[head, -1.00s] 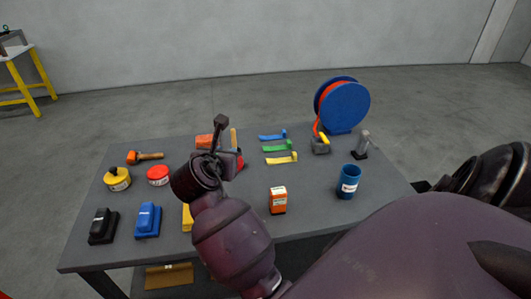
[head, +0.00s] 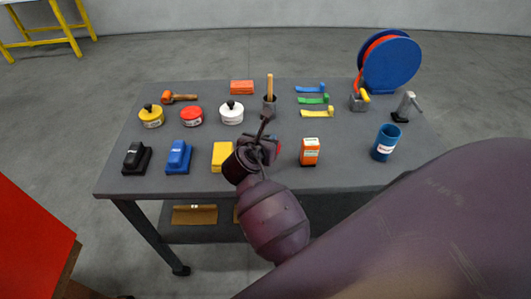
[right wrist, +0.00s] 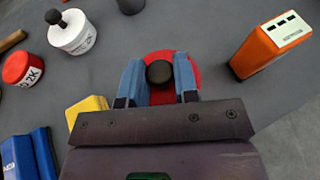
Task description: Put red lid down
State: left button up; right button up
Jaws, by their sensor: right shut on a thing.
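The red lid (right wrist: 193,68), a red disc with a black knob (right wrist: 159,72), is between the blue-padded fingers of my right gripper (right wrist: 157,66) in the right wrist view. The fingers are shut on the knob. In the head view my right gripper (head: 262,142) is over the middle of the table, and only a sliver of the red lid (head: 278,149) shows beside it. I cannot tell whether the lid touches the tabletop. The red can (head: 192,118) stands to the left, without a knob on top. My left gripper is not in view.
On the grey table (head: 345,105), a yellow block (head: 222,157) is left of my right gripper and an orange box (head: 310,151) right of it. Behind are a white can (head: 232,115) and a brush-like handle in a holder (head: 269,100). A blue cup (head: 385,143) stands farther right.

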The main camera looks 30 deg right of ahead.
jog(key=shift+f+b, duration=0.45)
jog(key=shift+f, duration=2.05)
jog(key=o, duration=0.9)
jog(key=shift+r, duration=0.1)
